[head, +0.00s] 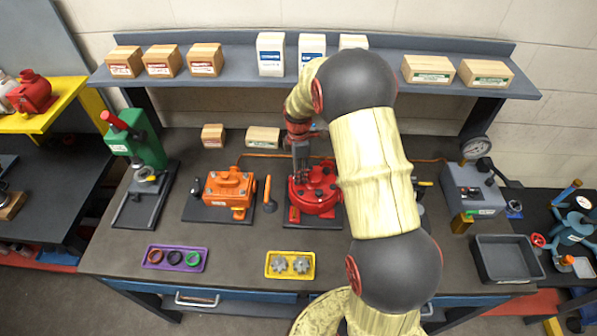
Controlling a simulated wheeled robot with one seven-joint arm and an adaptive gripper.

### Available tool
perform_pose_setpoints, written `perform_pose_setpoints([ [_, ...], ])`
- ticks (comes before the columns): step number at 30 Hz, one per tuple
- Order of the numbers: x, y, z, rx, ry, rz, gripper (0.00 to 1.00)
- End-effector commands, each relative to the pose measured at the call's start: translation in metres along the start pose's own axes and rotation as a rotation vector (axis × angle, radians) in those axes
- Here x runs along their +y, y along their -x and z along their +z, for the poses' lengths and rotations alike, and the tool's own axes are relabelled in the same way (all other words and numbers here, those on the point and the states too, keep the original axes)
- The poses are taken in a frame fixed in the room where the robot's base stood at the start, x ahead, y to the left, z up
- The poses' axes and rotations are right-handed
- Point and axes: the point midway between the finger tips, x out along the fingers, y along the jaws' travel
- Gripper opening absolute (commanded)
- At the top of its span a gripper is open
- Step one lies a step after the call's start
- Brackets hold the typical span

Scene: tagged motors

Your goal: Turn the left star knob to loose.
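My gripper (300,172) points down over the left part of a red round-bodied motor (317,197) in the middle of the bench. Its fingers are small and dark here, and I cannot tell whether they are open, shut or touching anything. The red motor stands on a dark base plate and has small dark parts on top. The left star knob is not clearly visible; it may be hidden by my gripper and arm. Two grey star-shaped or gear-like pieces lie in a yellow tray (290,275) at the front of the bench.
An orange motor (230,188) and a green press (140,143) stand to the left. A purple tray (175,267) lies front left. A grey gauge unit (472,190) and dark bin (508,260) are at right. A shelf (235,72) with boxes runs above. My arm covers the bench's right middle.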

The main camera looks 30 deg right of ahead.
Motion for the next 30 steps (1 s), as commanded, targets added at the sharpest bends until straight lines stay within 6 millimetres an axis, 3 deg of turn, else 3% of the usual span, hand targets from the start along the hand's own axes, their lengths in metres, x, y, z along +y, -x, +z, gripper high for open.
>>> perform_pose_setpoints([
  [5, 0.002, 0.019, 0.0, 0.0, 0.0, 0.005, 0.39],
  [18, 0.002, 0.102, 0.0, 0.0, 0.0, 0.003, 0.39],
  [24, 0.0, 0.116, 0.0, 0.0, 0.0, -0.002, 0.39],
  [30, 0.0, 0.118, 0.0, 0.0, 0.0, -0.002, 0.39],
])
